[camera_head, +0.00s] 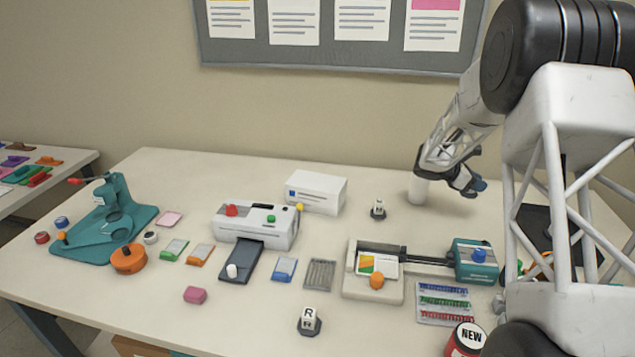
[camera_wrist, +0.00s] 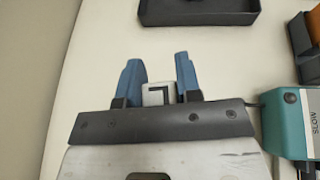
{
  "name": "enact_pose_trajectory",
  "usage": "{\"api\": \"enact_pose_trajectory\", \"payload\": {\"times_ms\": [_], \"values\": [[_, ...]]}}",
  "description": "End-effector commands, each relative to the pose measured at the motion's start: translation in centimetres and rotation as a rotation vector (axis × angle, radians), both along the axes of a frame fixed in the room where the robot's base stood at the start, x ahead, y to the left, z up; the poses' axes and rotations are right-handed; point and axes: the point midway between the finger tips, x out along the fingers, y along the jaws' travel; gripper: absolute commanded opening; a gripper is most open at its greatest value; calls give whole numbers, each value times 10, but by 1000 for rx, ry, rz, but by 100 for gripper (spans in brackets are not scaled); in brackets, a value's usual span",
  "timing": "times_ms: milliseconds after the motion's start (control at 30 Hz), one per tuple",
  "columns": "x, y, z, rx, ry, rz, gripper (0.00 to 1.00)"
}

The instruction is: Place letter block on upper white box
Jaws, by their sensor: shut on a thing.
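My gripper (camera_head: 474,186) is over the back right of the table in the head view. In the wrist view its blue fingers (camera_wrist: 160,75) are closed on a small white block (camera_wrist: 157,88) with a dark angular mark, the held letter block. This block is not clearly visible in the head view. A white box (camera_head: 318,192) with a small blue square stands at the back middle, left of my gripper and apart from it. Another block marked R (camera_head: 309,320) stands on a dark base at the front, and a small block (camera_head: 378,208) on a dark base stands behind.
A white laminator (camera_head: 254,226) with coloured knobs stands just in front of the white box. A teal-ended device (camera_head: 476,262) sits front right. A black tray (camera_wrist: 200,20) lies ahead in the wrist view.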

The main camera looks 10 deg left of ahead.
Motion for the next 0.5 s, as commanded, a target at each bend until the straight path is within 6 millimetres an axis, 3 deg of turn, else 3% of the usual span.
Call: {"api": "enact_pose_trajectory", "payload": {"times_ms": [33,500], "values": [[0,17,3,0,-2,21,0],[-17,155,17,-1,-2,201,0]]}}
